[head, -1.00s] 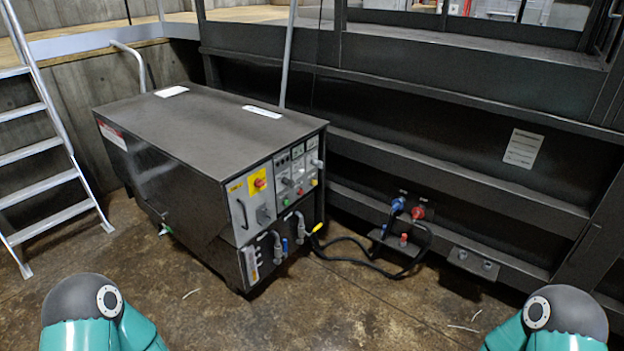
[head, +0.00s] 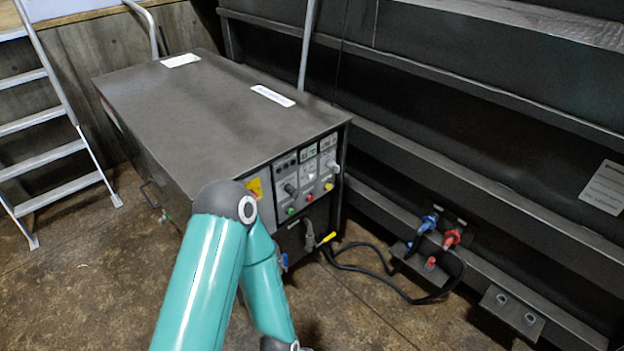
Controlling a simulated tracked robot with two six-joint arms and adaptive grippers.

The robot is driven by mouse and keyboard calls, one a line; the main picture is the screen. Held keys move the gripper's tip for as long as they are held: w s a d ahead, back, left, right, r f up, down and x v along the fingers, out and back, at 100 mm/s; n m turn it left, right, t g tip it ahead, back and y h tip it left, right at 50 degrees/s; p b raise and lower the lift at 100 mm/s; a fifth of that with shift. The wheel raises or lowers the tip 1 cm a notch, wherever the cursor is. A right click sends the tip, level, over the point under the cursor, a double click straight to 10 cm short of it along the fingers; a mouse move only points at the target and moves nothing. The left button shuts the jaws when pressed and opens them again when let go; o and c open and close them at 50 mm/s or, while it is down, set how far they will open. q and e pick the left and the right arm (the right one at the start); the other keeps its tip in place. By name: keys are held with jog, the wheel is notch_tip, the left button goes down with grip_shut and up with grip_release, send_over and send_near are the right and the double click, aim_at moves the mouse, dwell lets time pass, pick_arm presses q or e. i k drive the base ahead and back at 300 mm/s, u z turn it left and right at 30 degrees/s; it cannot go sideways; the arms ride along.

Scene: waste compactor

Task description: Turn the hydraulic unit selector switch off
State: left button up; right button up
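The hydraulic unit (head: 190,105) is a dark metal cabinet left of centre, with a control panel on its front end. The panel shows a black selector knob (head: 290,188), a green button (head: 291,210), a red button (head: 309,198) and a yellow button (head: 328,186). Part of a yellow plate (head: 255,187) shows beside my teal arm, which crosses the panel's left part and hides what sits there. I cannot tell which knob is the unit's selector switch. Neither gripper is in the picture.
A ladder (head: 55,150) stands at the left. Black hoses (head: 365,270) run over the floor from the unit to blue (head: 428,223) and red (head: 452,238) couplings on the dark compactor wall (head: 490,160). The floor at front right is clear.

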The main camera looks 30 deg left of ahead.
aim_at(294, 192)
jog(key=u, duration=0.4)
jog(key=i, duration=0.95)
jog(key=u, duration=0.7)
jog(key=k, duration=0.75)
jog(key=u, duration=0.2)
jog(key=i, duration=0.8)
jog(key=z, duration=0.1)
